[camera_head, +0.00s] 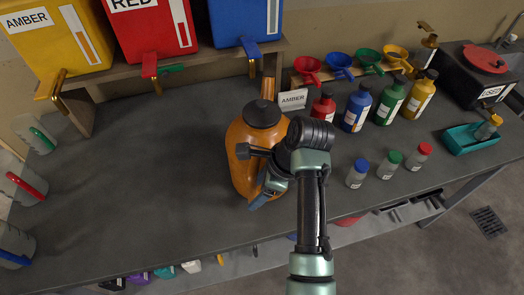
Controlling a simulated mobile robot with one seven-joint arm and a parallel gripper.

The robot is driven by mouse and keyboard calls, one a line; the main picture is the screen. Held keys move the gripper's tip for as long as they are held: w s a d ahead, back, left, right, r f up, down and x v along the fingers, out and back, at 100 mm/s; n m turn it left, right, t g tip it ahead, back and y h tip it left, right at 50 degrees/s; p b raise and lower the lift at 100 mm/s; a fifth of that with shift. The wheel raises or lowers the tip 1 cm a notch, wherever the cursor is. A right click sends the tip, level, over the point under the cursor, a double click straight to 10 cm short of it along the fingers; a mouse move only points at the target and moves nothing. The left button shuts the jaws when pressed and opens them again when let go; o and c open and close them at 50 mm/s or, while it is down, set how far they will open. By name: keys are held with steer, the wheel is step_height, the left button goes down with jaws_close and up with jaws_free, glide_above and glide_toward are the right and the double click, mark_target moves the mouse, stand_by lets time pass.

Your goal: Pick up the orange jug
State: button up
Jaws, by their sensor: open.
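The orange jug (243,135) stands upright on the dark grey bench, left of the middle of the head view. My wrist hides part of the jug's right side. The jaws are open. I cannot tell whether a finger touches the jug.
An AMBER card (293,100) stands behind my wrist. Coloured bottles (357,107) and small capped bottles (358,174) stand to the right. Yellow, red and blue tanks (150,28) with taps sit on a shelf behind. Clear measuring jugs (22,180) line the left edge. The bench's left middle is bare.

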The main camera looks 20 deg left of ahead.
steer(key=shift+x, duration=1.5)
jaws_close()
steer(key=shift+s, duration=0.1)
